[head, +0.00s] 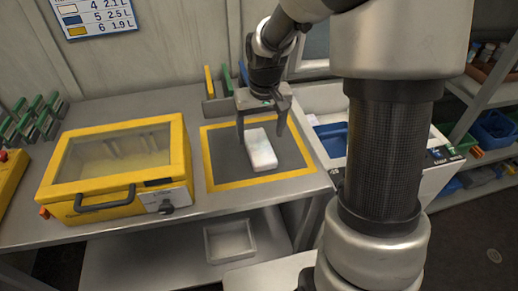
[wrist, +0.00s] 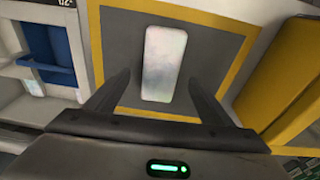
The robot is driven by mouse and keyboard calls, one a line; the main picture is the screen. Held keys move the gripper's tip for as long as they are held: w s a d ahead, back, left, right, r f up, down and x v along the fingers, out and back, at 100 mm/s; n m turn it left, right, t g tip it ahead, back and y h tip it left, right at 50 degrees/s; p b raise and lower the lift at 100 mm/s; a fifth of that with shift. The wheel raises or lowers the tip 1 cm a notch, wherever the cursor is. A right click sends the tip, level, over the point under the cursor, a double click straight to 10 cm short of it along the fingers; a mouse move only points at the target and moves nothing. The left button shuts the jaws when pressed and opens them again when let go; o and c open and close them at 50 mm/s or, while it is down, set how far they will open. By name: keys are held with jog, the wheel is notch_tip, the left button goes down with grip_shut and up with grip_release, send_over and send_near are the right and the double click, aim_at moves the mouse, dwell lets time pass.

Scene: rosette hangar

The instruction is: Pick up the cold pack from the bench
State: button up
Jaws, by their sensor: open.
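The cold pack (head: 260,150) is a whitish rounded block lying on a dark grey mat (head: 225,167) with a yellow border on the bench (head: 200,215). In the wrist view the cold pack (wrist: 160,63) lies ahead, lined up between the fingers. My gripper (head: 262,130) is above the mat with its two fingers spread apart, one to each side of the pack in the head view. Its fingers also show in the wrist view (wrist: 155,95), open and empty. I cannot tell how high the fingertips are above the mat.
A yellow case (head: 115,170) with a clear lid and black handle stands left of the mat. A white bin with a blue insert (head: 332,138) is on the right. Green racks (head: 35,120) stand far left. An empty grey tray (head: 230,241) sits on the lower shelf.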

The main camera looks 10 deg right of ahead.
aim_at(259, 145)
jog(key=f, duration=0.4)
jog(key=shift+w+a+f+b, duration=0.1)
jog(key=shift+w+f+b, duration=0.15)
jog(key=shift+w+b, duration=0.15)
jog(key=shift+r, duration=0.1)
jog(key=c, duration=1.4)
